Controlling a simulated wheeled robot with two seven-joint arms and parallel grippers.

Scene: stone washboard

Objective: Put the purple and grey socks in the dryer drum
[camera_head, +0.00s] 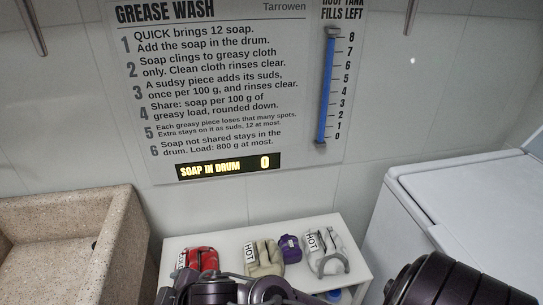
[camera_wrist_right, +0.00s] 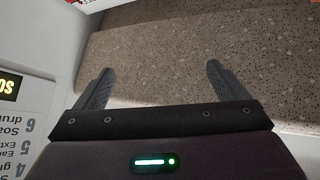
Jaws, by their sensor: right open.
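A small purple folded bundle (camera_head: 290,248) lies on the white table in the head view, between a beige piece and a grey-white piece. The grey-white piece (camera_head: 324,245) carries a HOT tag; I cannot tell whether it is a sock. My right gripper (camera_wrist_right: 158,85) is open and empty in the right wrist view, with speckled stone beyond its fingers. My left gripper is not seen. No dryer drum opening is visible.
A stone basin (camera_head: 72,215) stands left and a white appliance (camera_head: 455,200) right. The wall sign's soap display (camera_head: 229,165) reads 0. My arm links cover the table's front.

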